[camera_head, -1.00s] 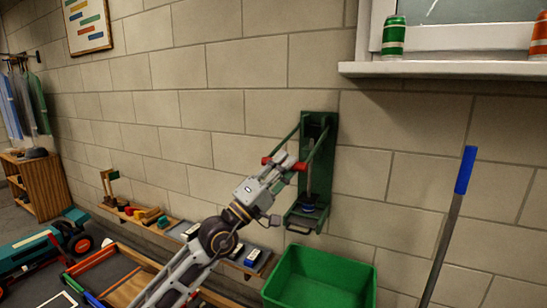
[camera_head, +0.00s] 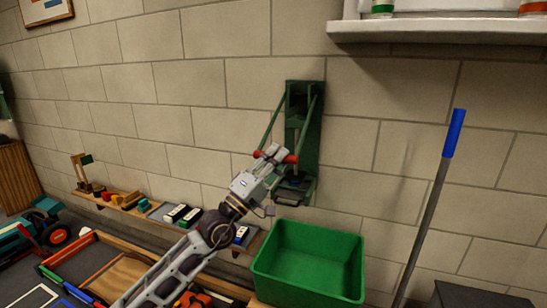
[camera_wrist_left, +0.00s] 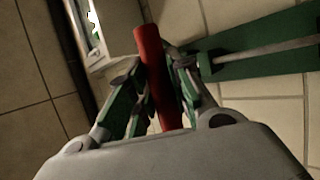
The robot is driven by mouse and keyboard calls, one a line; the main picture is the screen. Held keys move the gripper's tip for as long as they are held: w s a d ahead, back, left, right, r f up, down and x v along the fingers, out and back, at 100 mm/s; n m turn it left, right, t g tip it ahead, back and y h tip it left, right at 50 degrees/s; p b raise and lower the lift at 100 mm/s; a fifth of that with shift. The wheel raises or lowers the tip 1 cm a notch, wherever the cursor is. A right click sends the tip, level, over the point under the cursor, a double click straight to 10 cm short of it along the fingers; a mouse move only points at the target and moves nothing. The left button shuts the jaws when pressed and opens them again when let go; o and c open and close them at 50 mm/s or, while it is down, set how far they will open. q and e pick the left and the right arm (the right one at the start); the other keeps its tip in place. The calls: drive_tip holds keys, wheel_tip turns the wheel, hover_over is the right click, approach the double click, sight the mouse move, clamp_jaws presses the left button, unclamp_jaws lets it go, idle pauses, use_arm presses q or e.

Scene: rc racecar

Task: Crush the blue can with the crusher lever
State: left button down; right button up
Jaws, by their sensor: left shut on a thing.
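The green can crusher (camera_head: 303,130) is fixed upright on the block wall, with two side arms running down to a red lever handle (camera_head: 291,158). My left gripper (camera_head: 275,156) is shut on this handle, in front of the lower half of the crusher. In the left wrist view the red handle (camera_wrist_left: 157,75) runs between the two fingers. A dark plate (camera_head: 291,184) sits low in the crusher, near its bottom tray. I cannot make out the blue can; the gripper and plate cover that area. My right gripper is out of view.
A green bin (camera_head: 308,262) stands below the crusher. A blue-gripped pole (camera_head: 433,190) leans at the right. A white sill (camera_head: 430,28) with cans is above right. A low ledge (camera_head: 140,208) with toys runs along the wall at left.

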use_arm(q)
drive_tip(key=shift+w+d+f+m+h+b, duration=0.1)
drive_tip(key=shift+w+f+m+h+b, duration=0.2)
drive_tip(key=shift+w+f+b, duration=0.25)
drive_tip(key=shift+w+d+f+m+h+b, duration=0.1)
drive_tip(key=shift+w+f+m+h+b, duration=0.2)
drive_tip(key=shift+f, duration=0.3)
use_arm(e)
drive_tip(key=shift+a+f, duration=0.15)
drive_tip(key=shift+f, duration=0.45)
drive_tip(key=shift+a+f, duration=0.15)
drive_tip(key=shift+f, duration=0.45)
use_arm(q)
drive_tip(key=shift+f, duration=0.15)
use_arm(e)
drive_tip(key=shift+w+r, duration=0.25)
use_arm(q)
drive_tip(key=c, duration=1.7)
unclamp_jaws()
drive_tip(key=o, duration=0.4)
drive_tip(key=shift+w+d+f, duration=0.1)
drive_tip(key=shift+w+d, duration=0.05)
drive_tip(key=shift+w, duration=0.05)
drive_tip(key=shift+s, duration=0.1)
use_arm(e)
drive_tip(key=shift+w, duration=0.2)
